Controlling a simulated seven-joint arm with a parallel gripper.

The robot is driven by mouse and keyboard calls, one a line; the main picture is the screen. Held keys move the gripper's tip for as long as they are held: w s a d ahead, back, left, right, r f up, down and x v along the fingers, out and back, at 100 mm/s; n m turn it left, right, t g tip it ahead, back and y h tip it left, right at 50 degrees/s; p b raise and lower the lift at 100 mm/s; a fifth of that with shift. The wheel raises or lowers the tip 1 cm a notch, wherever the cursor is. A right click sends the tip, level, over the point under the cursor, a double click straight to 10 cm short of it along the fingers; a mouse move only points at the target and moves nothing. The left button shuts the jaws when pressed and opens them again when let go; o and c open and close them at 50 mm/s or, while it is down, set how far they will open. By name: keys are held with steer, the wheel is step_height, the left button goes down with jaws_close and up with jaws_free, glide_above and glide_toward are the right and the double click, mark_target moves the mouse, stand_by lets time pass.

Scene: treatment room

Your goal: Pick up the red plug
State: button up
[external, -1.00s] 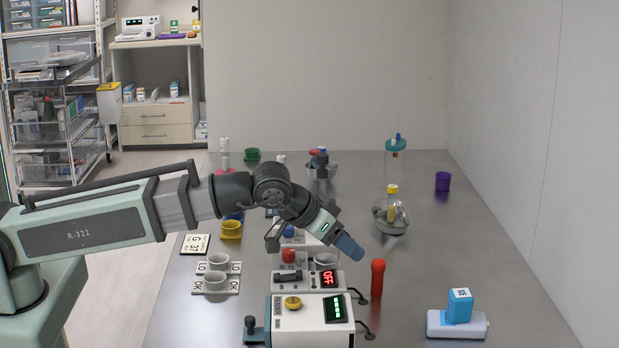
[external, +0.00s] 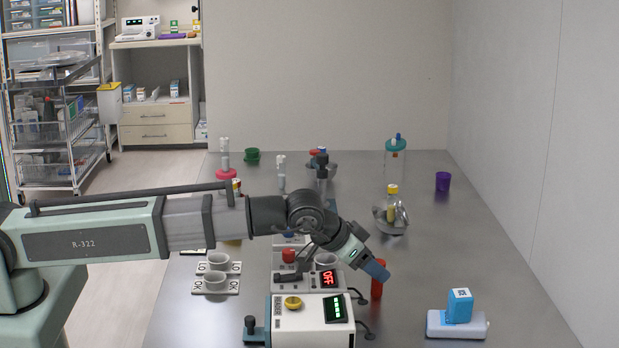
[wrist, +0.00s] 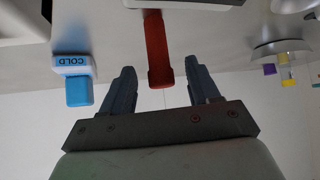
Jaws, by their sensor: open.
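The red plug (external: 377,289) is a red cylinder standing upright on the metal table, just right of the device with the red OFF display. Its upper part is partly hidden by my gripper (external: 377,270), which is tilted down to the right at its top. In the wrist view the plug (wrist: 157,50) shows in the gap between the two dark fingers of my gripper (wrist: 159,72), with space on both sides. The fingers are apart and hold nothing. I cannot tell how deep the plug sits between them.
The OFF device (external: 306,282) and a box with a green display (external: 312,322) stand close left, with short cables. A blue block on a white base (external: 456,322) is to the right. The table between plug and blue block is clear.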

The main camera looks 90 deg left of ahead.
mark_target(382, 294)
steer(key=shift+s+f+x, duration=0.1)
steer(key=shift+x, duration=1.2)
steer(key=shift+s+f+x, duration=0.1)
steer(key=shift+x, duration=1.2)
steer(key=shift+c, duration=0.4)
steer(key=c, duration=1)
